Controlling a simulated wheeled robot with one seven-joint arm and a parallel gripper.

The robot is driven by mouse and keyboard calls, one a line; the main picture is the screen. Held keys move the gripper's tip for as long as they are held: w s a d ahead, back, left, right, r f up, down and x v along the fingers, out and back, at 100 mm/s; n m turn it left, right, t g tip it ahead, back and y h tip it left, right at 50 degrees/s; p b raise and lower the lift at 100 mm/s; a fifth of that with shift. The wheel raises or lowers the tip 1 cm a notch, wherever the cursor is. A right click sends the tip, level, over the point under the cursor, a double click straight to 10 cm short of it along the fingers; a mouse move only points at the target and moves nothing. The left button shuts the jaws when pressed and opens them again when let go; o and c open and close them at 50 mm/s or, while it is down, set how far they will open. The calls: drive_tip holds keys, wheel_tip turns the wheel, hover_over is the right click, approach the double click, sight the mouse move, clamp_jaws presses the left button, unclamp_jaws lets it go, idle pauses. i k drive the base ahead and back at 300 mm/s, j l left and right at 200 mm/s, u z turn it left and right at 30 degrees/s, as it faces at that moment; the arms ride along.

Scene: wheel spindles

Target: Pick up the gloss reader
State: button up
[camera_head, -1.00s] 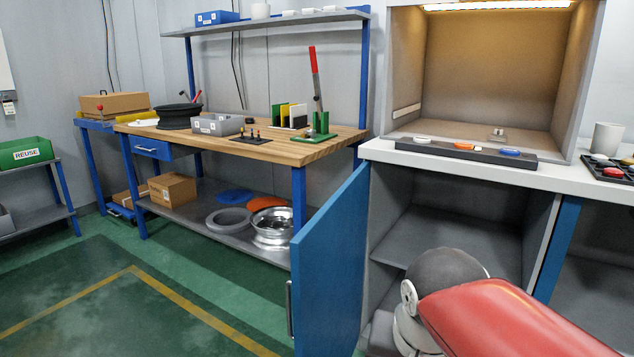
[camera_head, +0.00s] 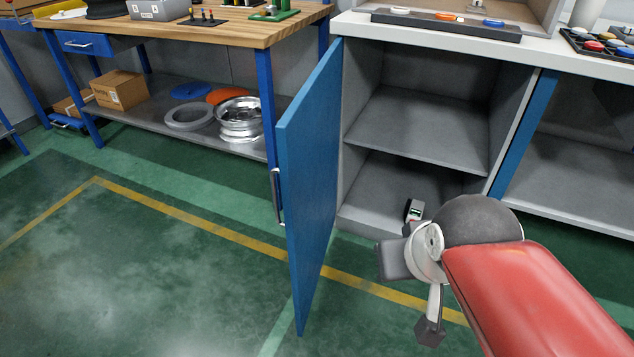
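A small dark device with a pale face and a small greenish display, likely the gloss reader (camera_head: 414,211), is on the floor of the open cabinet's lower compartment (camera_head: 376,193), near its front. It is partly hidden behind my arm and gripper. My gripper (camera_head: 410,295) is in front of the cabinet, nearer to the camera and below the device in the picture. Its two fingers are spread wide with nothing between them. The cabinet's middle shelf (camera_head: 420,130) is bare.
The blue cabinet door (camera_head: 312,190) stands open to the left of my gripper. The counter (camera_head: 440,35) above holds a dark strip with coloured discs (camera_head: 445,24). A workbench (camera_head: 200,35) with wheel rims (camera_head: 240,120) below is at left. The green floor (camera_head: 150,270) is clear.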

sight(415, 211)
drive_tip(key=i+j+z, duration=0.2)
drive_tip(key=j+z, duration=0.25)
drive_tip(key=j, duration=0.55)
drive_tip(key=j+z, duration=0.5)
drive_tip(key=j, duration=0.55)
drive_tip(key=l, duration=1.5)
drive_tip(key=z, duration=1.7)
drive_tip(key=u, duration=1.7)
